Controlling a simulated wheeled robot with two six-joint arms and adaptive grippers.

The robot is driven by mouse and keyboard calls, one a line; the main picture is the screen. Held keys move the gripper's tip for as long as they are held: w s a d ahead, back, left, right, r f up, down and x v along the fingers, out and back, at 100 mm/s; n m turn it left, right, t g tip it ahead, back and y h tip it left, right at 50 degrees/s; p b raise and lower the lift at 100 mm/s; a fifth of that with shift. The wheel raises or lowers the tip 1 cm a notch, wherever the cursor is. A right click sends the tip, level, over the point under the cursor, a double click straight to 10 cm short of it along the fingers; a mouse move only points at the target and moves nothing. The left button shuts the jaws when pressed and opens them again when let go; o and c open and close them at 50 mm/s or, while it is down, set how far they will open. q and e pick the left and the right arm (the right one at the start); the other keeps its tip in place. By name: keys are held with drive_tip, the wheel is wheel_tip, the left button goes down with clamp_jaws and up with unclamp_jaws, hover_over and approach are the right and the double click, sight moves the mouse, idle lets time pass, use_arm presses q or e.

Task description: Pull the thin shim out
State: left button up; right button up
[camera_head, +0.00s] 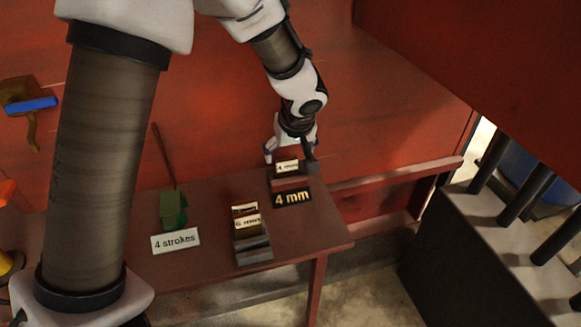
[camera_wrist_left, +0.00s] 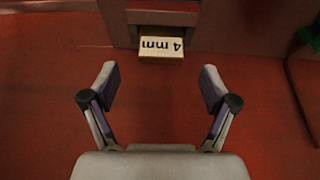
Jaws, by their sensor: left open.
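A cream-labelled shim (camera_head: 287,166) marked 4 mm sits in a dark holder near the back right of the brown table. In the left wrist view the same shim (camera_wrist_left: 161,47) sticks out of the holder, its label upside down. My left gripper (camera_head: 290,159) is above and behind it in the head view. In the wrist view the left gripper (camera_wrist_left: 160,73) is open and empty, with the shim just beyond its fingertips, centred between them. A second shim (camera_head: 246,223) marked 6 mm stands in a grey holder (camera_head: 254,254) nearer the front. My right gripper is not in view.
A black 4 mm plate (camera_head: 292,198) lies in front of the thin shim. A green tool (camera_head: 173,210) with a thin rod and a "4 strokes" card (camera_head: 175,241) are to the left. A red wall (camera_head: 380,110) rises behind; a dark block (camera_head: 490,250) with posts stands right.

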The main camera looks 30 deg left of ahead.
sight(287, 160)
use_arm(q)
drive_tip(key=x, duration=0.5)
drive_tip(key=shift+w+a, duration=0.1)
drive_tip(key=shift+w, duration=0.05)
drive_tip(key=shift+r, duration=0.15)
drive_tip(key=shift+s+r, duration=0.1)
drive_tip(key=shift+s, duration=0.15)
drive_tip(key=shift+c, duration=1.4)
drive_tip(key=c, duration=1)
drive_tip(key=shift+c, duration=0.2)
wheel_tip(287, 160, up, 10)
drive_tip(key=shift+f+p, duration=0.1)
drive_tip(key=shift+p, duration=0.4)
drive_tip(key=shift+w, duration=0.1)
